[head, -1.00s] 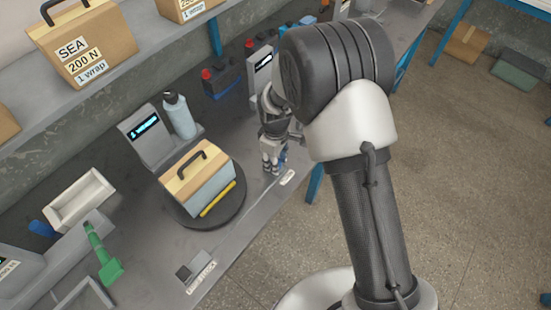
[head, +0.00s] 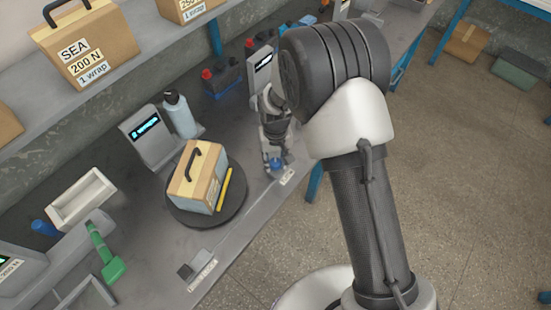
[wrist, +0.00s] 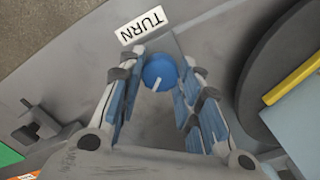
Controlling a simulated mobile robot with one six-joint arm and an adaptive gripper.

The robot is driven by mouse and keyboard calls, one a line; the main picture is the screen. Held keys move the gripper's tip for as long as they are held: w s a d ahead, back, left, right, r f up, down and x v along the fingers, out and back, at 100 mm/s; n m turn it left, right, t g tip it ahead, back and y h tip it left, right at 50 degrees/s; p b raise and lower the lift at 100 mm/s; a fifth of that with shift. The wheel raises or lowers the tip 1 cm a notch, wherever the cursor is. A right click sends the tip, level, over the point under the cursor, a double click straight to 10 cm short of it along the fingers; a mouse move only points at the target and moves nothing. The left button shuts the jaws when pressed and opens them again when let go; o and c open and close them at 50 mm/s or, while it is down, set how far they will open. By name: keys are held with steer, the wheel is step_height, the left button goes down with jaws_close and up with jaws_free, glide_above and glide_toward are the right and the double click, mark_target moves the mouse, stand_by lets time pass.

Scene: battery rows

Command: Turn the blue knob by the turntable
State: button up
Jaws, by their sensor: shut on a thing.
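The blue knob (wrist: 160,71) has a pale pointer line and sits on the bench beside a label reading TURN (wrist: 142,24). In the head view the knob (head: 276,163) is partly hidden by my gripper (head: 274,160). My gripper (wrist: 158,80) points down over the knob, its two fingers shut on the knob's sides. The dark round turntable (head: 206,213) lies left of the knob in the head view. It carries a box (head: 196,178) with a wooden-coloured top, a black handle and a yellow strip (head: 224,190).
A grey display unit (head: 148,140) and a pale bottle (head: 180,115) stand behind the turntable. A dark case with red knobs (head: 222,78) is farther back. A green tool (head: 105,252) and a white tray (head: 82,200) lie at the left.

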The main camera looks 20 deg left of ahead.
mark_target(275, 162)
steer(key=shift+m, duration=0.6)
steer(key=o, duration=1.1)
step_height(275, 162, up, 12)
stand_by(0.5)
